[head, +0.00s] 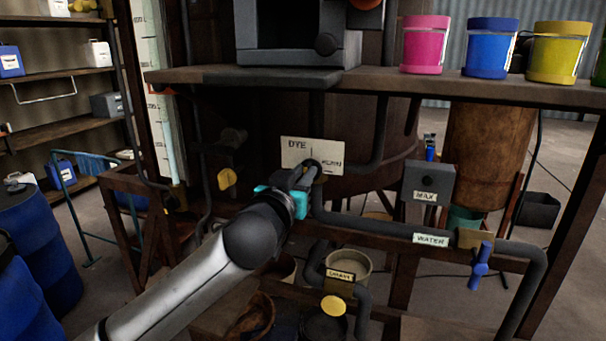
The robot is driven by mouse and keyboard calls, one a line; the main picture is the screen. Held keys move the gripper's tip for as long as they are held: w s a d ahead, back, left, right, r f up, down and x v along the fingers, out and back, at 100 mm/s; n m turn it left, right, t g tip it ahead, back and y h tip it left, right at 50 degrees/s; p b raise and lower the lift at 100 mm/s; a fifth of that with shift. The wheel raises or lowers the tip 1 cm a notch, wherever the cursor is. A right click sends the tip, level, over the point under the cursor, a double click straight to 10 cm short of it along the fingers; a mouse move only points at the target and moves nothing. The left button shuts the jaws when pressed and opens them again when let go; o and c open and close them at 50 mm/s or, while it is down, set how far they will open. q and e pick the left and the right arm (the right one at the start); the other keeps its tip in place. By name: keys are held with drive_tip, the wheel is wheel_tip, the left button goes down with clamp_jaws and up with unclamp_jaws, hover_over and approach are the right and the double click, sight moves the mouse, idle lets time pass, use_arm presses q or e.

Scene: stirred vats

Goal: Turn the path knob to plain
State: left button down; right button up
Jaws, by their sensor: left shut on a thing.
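The path knob (313,165) is a dark round knob in front of a cream sign (294,150). The sign reads DYE on its left side; the word on its right side is partly covered, with only its end showing. My left gripper (303,180), with teal parts, reaches up from the lower left and is shut on the knob. The fingers hide much of the knob, so I cannot tell which way it points. My right gripper is not in view.
Dark pipes run around the sign. A blue-handled valve (481,264) sits by the WATER label (431,239), below a grey MAX box (428,187). Pink (425,45), blue (490,48) and yellow (558,52) jars stand on the shelf (390,83) above.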

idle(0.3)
use_arm(q)
drive_tip(key=m+p, duration=0.3)
drive_tip(key=m, duration=0.3)
drive_tip(key=m+p, duration=0.4)
drive_tip(key=m, duration=0.2)
drive_tip(key=d+f+m+p, duration=0.1)
drive_tip(key=m+p, duration=0.2)
drive_tip(key=m, duration=0.2)
drive_tip(key=shift+s+d+m, duration=0.1)
drive_tip(key=shift+s+m, duration=0.1)
drive_tip(key=shift+m, duration=0.2)
drive_tip(key=shift+f, duration=0.1)
idle(0.3)
drive_tip(key=c, duration=0.8)
unclamp_jaws()
